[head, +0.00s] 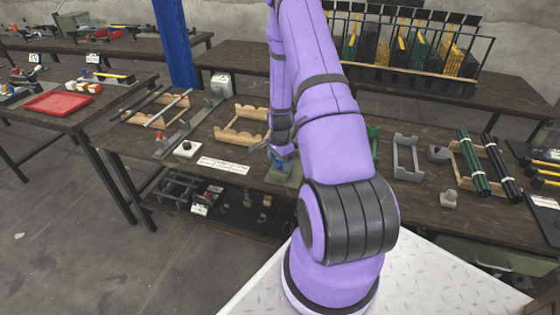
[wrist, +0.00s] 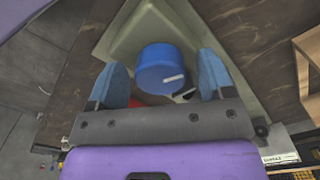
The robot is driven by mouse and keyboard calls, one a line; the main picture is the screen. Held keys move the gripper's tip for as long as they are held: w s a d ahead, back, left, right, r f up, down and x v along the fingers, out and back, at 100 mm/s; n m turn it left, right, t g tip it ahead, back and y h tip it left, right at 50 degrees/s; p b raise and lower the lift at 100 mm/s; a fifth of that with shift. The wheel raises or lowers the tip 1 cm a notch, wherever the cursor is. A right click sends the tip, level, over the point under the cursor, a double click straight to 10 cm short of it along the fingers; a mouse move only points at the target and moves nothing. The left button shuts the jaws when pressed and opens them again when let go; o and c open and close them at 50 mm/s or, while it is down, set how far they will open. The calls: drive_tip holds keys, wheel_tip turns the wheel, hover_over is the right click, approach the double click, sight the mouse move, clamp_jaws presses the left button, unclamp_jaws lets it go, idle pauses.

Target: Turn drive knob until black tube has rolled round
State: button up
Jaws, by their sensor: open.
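A round blue knob (wrist: 160,66) with a white mark on it shows in the wrist view, over a pale grey-green base (wrist: 125,42). My gripper (wrist: 162,72) is open, with one blue finger on each side of the knob and a visible gap on both sides. In the head view my gripper (head: 281,153) is low over the front of the middle bench, and the knob is hard to make out there. No tube is clearly visible at the knob; my arm hides part of that area.
Wooden cradles (head: 243,125) and a white box with a black knob (head: 187,149) stand left of my gripper. A grey bracket (head: 405,158) stands to the right. A red tray (head: 58,103) is on the left bench. A blue post (head: 175,45) rises behind.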

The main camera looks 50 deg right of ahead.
drive_tip(key=c, duration=0.9)
drive_tip(key=n, duration=0.6)
drive_tip(key=shift+n, duration=0.4)
drive_tip(key=n, duration=0.6)
drive_tip(key=shift+s+d+n, duration=0.1)
drive_tip(key=shift+n, duration=0.5)
drive_tip(key=o, duration=0.9)
